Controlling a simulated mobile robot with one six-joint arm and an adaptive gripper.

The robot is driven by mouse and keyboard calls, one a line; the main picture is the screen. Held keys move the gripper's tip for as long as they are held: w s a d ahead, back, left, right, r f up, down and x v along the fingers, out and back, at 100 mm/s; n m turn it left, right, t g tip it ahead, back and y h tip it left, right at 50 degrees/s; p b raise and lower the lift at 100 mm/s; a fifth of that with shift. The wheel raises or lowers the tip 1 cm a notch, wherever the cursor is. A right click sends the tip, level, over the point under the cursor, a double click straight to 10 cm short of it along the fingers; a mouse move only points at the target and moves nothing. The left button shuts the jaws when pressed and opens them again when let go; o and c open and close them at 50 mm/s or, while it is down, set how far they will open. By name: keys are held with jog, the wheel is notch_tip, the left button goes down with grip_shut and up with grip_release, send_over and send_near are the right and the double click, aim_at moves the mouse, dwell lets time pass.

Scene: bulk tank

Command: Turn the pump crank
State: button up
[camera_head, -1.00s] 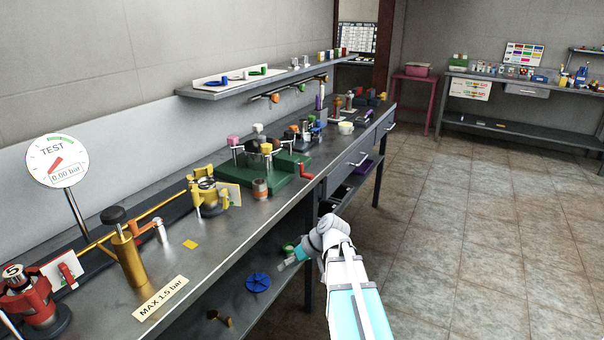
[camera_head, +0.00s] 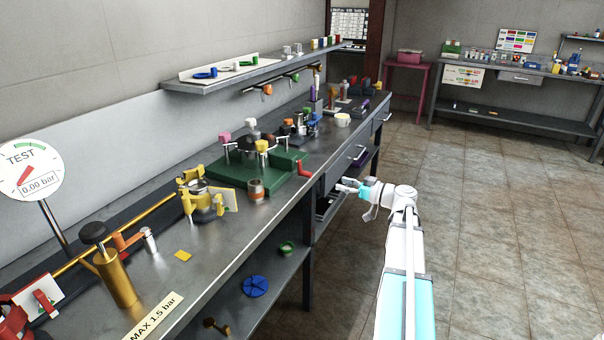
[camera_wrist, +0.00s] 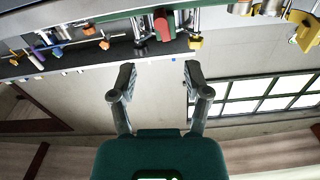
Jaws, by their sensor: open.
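A red crank-like handle (camera_head: 305,168) sticks out at the front right corner of a green base (camera_head: 225,172) on the bench; I take it for the pump crank. The base carries several posts with coloured knobs. My gripper (camera_head: 347,187) is out over the aisle in front of the bench, to the right of the red handle and lower in the picture, apart from it. In the wrist view my gripper (camera_wrist: 158,72) has its two fingers spread, with nothing between them. A red part (camera_wrist: 162,25) shows beyond the fingers there, perhaps the same handle.
A brass cylinder (camera_head: 118,280) with a black knob and a yellow fixture (camera_head: 200,198) stand on the bench. A TEST gauge (camera_head: 30,172) reads 0.00 bar. A blue handwheel (camera_head: 255,286) lies on the lower shelf. The tiled floor (camera_head: 480,220) at right is clear.

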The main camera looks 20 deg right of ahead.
aim_at(301, 173)
jog(key=shift+w+a, duration=0.1)
dwell(0.3)
jog(key=shift+x, duration=6.8)
grip_shut()
